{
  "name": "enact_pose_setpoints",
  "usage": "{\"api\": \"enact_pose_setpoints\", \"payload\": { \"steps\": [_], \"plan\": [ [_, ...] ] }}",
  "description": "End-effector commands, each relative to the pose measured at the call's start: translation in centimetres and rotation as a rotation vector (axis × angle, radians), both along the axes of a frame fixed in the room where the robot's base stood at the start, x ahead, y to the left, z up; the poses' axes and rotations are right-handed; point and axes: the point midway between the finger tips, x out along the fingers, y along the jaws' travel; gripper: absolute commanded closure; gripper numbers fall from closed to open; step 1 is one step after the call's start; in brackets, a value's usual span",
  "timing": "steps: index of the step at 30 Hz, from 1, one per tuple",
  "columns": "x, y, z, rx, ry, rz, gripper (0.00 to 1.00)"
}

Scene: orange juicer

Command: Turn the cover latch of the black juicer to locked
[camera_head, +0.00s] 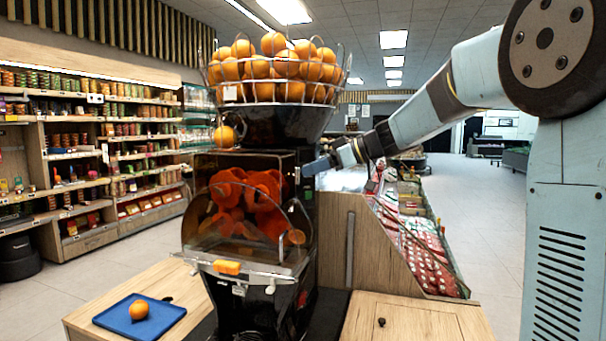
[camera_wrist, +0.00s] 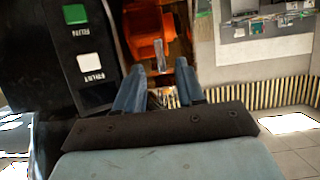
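The black juicer (camera_head: 262,128) stands in the middle of the head view, with orange-red squeezing parts (camera_head: 240,200) behind its clear cover (camera_head: 225,240). My gripper (camera_head: 312,168) reaches in from the right to the upper right edge of the juicer's front. In the wrist view its two blue fingers (camera_wrist: 157,73) are apart, with a gap between them. A small grey metal piece (camera_wrist: 161,56), which looks like the cover latch, shows in line with this gap, around the fingertips. I cannot tell whether the fingers touch it. The latch cannot be made out in the head view.
Green (camera_wrist: 75,14) and white (camera_wrist: 89,64) buttons sit on the black panel left of my fingers. A basket of oranges (camera_head: 275,75) tops the juicer. A blue tray (camera_head: 110,318) with one orange lies at lower left. A wooden display stand (camera_head: 335,240) is close on the right.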

Motion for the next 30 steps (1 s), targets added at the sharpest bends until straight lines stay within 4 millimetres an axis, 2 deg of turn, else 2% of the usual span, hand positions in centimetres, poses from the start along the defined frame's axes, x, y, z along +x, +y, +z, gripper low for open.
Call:
{"api": "enact_pose_setpoints", "payload": {
  "steps": [3, 9, 20, 30],
  "plan": [
    [0.5, 1.5, -0.7, 0.000, 0.000, 0.001, 0.62],
    [1.1, 3.0, -1.3, 0.000, 0.000, 0.001, 0.62],
    [1.2, 3.4, -1.4, 0.000, 0.000, 0.000, 0.62],
    [1.2, 3.4, -1.4, 0.000, 0.000, 0.000, 0.93]
  ]
}}
